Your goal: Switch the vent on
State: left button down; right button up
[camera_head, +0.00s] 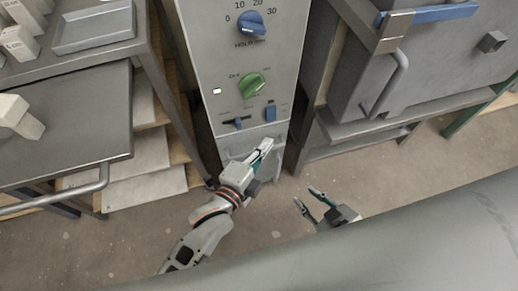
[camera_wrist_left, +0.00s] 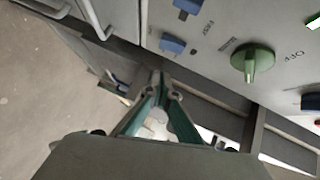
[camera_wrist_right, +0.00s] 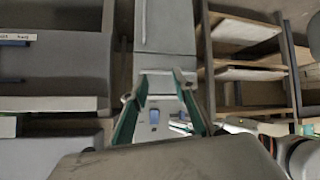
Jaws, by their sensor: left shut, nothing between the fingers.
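The grey control panel (camera_head: 205,50) stands upright ahead of me. It carries a blue knob (camera_head: 251,23) on a 0–30 scale and a green knob (camera_head: 252,84). Below these are a blue slider (camera_head: 238,123) in a slot and a blue switch (camera_head: 270,112). I cannot read which control is the vent. The left wrist view shows the green knob (camera_wrist_left: 252,62) and blue controls (camera_wrist_left: 173,44). My left gripper (camera_head: 265,145) is shut and empty, just below the blue switch in the picture. My right gripper (camera_head: 306,197) is open and empty, lower right.
A grey cabinet (camera_head: 450,60) with a blue-trimmed handle stands to the right. A metal table (camera_head: 60,135) with a rail and shelves stands left, with a tray (camera_head: 93,27) above it. A white lamp (camera_head: 217,91) shows on the panel. Open floor lies in front.

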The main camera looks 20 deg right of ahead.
aim_at(275, 119)
pick_arm(q)
jog(key=w+d, duration=0.1)
jog(key=w, duration=0.1)
jog(key=w+d+f+b, duration=0.1)
jog(key=w, duration=0.2)
jog(key=w+d+f+b, duration=0.1)
jog(key=w, duration=0.1)
jog(key=shift+w+d, duration=0.1)
jog(key=shift+w, duration=0.1)
pick_arm(e)
jog(key=shift+w+a+r, duration=0.35)
jog(key=shift+w, duration=0.2)
jog(key=shift+f, duration=0.1)
